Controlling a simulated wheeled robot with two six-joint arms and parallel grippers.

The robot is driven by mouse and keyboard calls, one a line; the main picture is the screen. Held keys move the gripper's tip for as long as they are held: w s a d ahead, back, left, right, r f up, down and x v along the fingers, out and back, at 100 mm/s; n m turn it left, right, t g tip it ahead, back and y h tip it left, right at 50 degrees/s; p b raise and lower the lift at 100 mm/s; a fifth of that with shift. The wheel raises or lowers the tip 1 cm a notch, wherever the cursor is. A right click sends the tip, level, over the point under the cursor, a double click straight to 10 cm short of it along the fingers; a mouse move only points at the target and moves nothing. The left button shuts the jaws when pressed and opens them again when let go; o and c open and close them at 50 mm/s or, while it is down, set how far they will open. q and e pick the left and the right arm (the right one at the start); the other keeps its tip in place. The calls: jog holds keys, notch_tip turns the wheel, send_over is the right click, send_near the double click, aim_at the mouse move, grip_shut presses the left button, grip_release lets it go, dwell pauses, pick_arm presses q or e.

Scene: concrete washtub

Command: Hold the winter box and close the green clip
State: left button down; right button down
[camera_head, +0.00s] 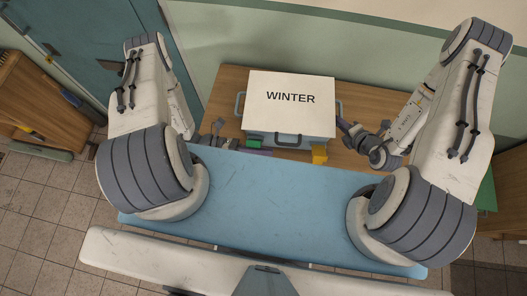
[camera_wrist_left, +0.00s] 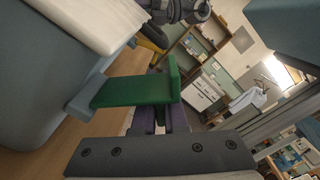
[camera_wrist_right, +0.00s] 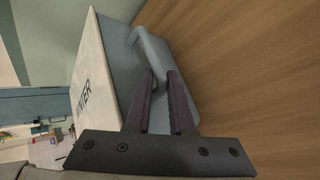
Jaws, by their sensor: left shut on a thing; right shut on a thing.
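The winter box (camera_head: 290,120) is grey-blue with a white lid marked WINTER, standing on the wooden table in the head view. The green clip (camera_head: 254,143) is at its front left; in the left wrist view the clip (camera_wrist_left: 135,92) sticks out from the box wall with its outer end bent up. My left gripper (camera_head: 258,152) is at the green clip, its purple fingers (camera_wrist_left: 160,120) shut on it; the clip partly hides the fingertips. My right gripper (camera_head: 345,127) is shut on the box's right side handle, its fingers (camera_wrist_right: 163,95) on either side of the handle (camera_wrist_right: 150,55).
A yellow clip (camera_head: 319,154) sticks out at the box's front right. A dark front handle (camera_head: 288,139) lies between the clips, and another handle (camera_head: 239,103) is on the left side. The wooden table (camera_head: 228,85) is bare around the box. A green wall stands close behind.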

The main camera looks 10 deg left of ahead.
pick_arm(q)
jog(key=shift+w+r+n, duration=0.3)
jog(key=shift+r+n, duration=0.05)
jog(key=shift+n, duration=0.65)
jog(key=shift+w+r+n, duration=0.25)
jog(key=shift+r+n, duration=0.1)
jog(key=shift+n, duration=0.65)
jog(key=c, duration=1)
grip_release()
jog(key=shift+o, duration=0.2)
jog(key=shift+a, duration=0.1)
jog(key=s+a, duration=0.1)
jog(key=a, duration=1.1)
